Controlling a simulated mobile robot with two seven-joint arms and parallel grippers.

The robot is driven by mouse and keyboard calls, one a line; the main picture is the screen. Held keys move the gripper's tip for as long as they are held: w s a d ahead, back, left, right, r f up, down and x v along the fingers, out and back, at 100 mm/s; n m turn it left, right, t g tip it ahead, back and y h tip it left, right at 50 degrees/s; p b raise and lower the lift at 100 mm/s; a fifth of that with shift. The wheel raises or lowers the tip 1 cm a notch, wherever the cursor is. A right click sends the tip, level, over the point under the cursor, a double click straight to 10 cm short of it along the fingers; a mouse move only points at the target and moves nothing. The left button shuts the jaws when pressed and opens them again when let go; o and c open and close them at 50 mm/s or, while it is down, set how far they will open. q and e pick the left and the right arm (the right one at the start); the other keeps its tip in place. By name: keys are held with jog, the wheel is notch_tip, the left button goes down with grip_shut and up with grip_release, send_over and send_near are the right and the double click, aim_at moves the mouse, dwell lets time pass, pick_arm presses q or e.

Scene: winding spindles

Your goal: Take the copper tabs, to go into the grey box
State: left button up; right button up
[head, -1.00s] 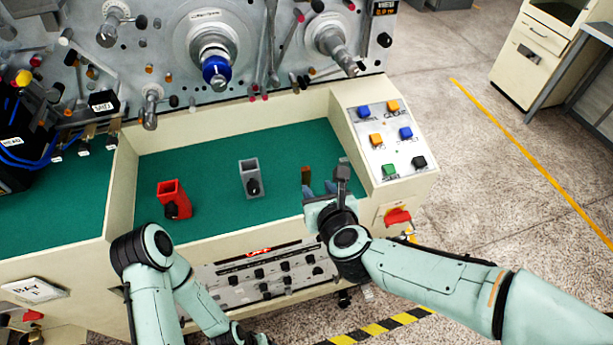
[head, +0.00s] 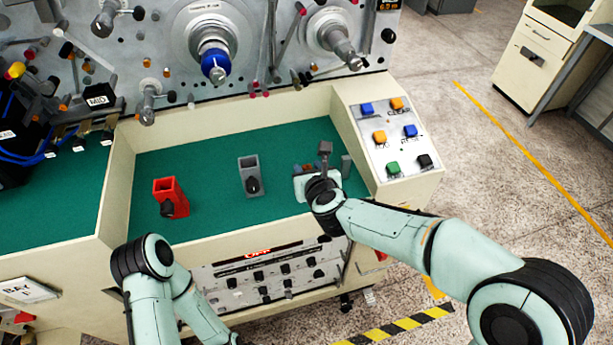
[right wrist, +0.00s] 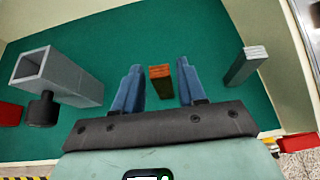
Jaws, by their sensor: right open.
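The copper tabs (right wrist: 160,84) are an orange-brown stack standing on the green mat; a little of them shows in the head view (head: 308,167). My right gripper (right wrist: 159,80) is open, with its two blue fingers on either side of the copper tabs and visible gaps between. In the head view my right gripper (head: 309,170) partly hides the tabs. The grey box (head: 249,176) is open-topped with a black knob and stands left of my right gripper; it also shows in the right wrist view (right wrist: 72,83). My left gripper is out of view.
A grey stack of tabs (right wrist: 247,66) stands right of the copper ones. A red box (head: 171,196) stands left of the grey box on the green mat (head: 212,165). A cream rim surrounds the mat, with a button panel (head: 395,140) at right and spindles behind.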

jog(key=c, duration=0.6)
jog(key=shift+c, duration=0.2)
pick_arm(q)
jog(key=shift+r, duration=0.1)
pick_arm(e)
jog(key=shift+r, duration=0.1)
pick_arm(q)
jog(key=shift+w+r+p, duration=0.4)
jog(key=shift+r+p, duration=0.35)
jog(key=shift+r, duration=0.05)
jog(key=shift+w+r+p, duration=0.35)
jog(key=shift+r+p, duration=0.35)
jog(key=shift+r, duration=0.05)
pick_arm(e)
jog(key=shift+r, duration=1.95)
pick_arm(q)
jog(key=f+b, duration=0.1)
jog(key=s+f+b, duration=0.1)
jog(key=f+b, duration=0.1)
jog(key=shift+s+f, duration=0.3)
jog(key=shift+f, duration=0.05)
pick_arm(e)
jog(key=s+d, duration=0.3)
jog(key=s, duration=0.8)
jog(key=shift+s, duration=0.3)
